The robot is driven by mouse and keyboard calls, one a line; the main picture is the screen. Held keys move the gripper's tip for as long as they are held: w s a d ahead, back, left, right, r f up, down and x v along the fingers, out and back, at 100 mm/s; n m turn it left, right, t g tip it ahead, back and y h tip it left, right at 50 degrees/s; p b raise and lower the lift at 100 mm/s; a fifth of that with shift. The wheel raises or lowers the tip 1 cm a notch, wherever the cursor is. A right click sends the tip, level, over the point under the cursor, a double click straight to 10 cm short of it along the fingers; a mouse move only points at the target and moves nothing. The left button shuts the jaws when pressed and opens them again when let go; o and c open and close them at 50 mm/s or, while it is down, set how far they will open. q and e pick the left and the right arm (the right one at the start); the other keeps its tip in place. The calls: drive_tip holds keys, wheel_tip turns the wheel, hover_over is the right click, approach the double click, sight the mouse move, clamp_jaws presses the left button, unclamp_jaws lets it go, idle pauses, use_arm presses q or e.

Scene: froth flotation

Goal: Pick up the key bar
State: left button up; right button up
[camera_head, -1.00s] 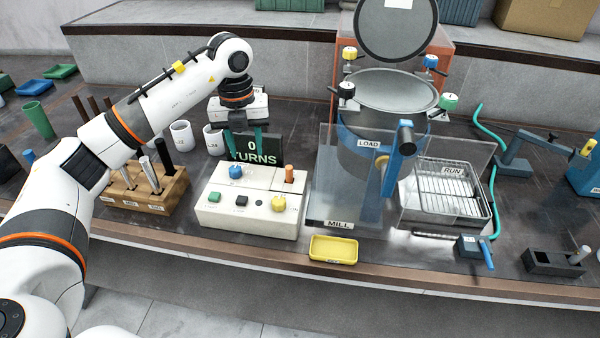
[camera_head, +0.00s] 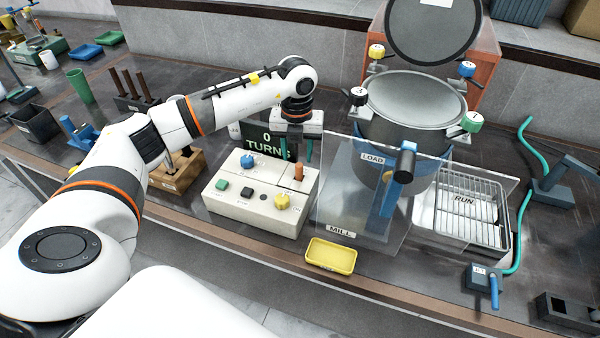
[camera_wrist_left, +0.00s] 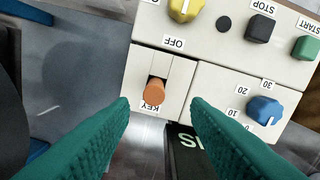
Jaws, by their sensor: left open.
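The key bar (camera_head: 299,172) is a short orange-brown peg standing in the slot marked KEY on the white control box (camera_head: 226,202). In the left wrist view the key bar (camera_wrist_left: 154,92) shows end-on, just beyond the fingertips and between their lines. My left gripper (camera_head: 295,152), with teal fingers, is open above and slightly behind the key bar. In the left wrist view the open left gripper (camera_wrist_left: 161,103) has nothing between its fingers. Whether the fingers have come down beside the bar cannot be told. My right gripper is not in view.
A clear panel (camera_head: 345,205) and the mill drum (camera_head: 415,108) stand close right of the box. The turns display (camera_head: 265,140) is behind it. A yellow tray (camera_head: 331,256) lies in front. A blue knob (camera_wrist_left: 264,110) and yellow knob (camera_wrist_left: 185,8) flank the key slot.

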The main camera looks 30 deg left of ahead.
sight(299, 164)
use_arm(q)
drive_tip(key=f+p, duration=0.2)
drive_tip(key=f, duration=0.1)
drive_tip(key=shift+s+d+f, duration=0.1)
drive_tip(key=shift+d+f, duration=0.2)
drive_tip(key=shift+d, duration=0.05)
drive_tip(key=shift+f, duration=0.5)
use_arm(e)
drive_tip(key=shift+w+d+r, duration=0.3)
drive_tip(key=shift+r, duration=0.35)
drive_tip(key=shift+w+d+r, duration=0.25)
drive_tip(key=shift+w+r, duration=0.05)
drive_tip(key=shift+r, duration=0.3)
use_arm(q)
clamp_jaws()
